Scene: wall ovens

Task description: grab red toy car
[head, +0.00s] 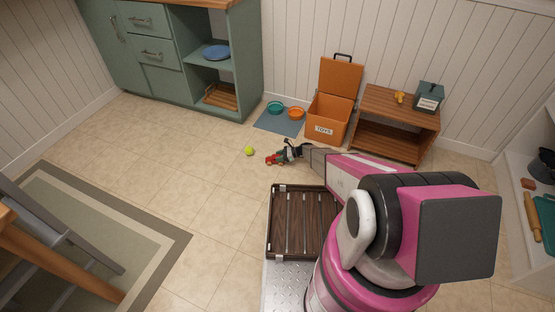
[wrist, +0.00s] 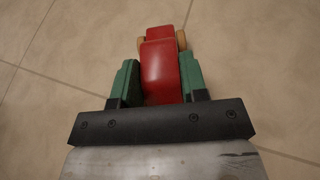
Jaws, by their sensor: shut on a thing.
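The red toy car (wrist: 162,68) has a smooth red body and tan wheels. In the wrist view it sits between the two green fingers of my gripper (wrist: 161,80), which are shut on its sides. Its rear end is partly hidden by the fingers. In the head view the car (head: 272,159) is small, at or just above the tiled floor, with my gripper (head: 279,156) at its right end. I cannot tell whether its wheels touch the floor.
A yellow-green ball (head: 249,151) lies left of the car. An orange toy box (head: 328,118) with its lid open stands behind, beside a blue mat (head: 268,123) with bowls and a wooden shelf (head: 390,135). Floor to the left is clear up to a rug (head: 165,252).

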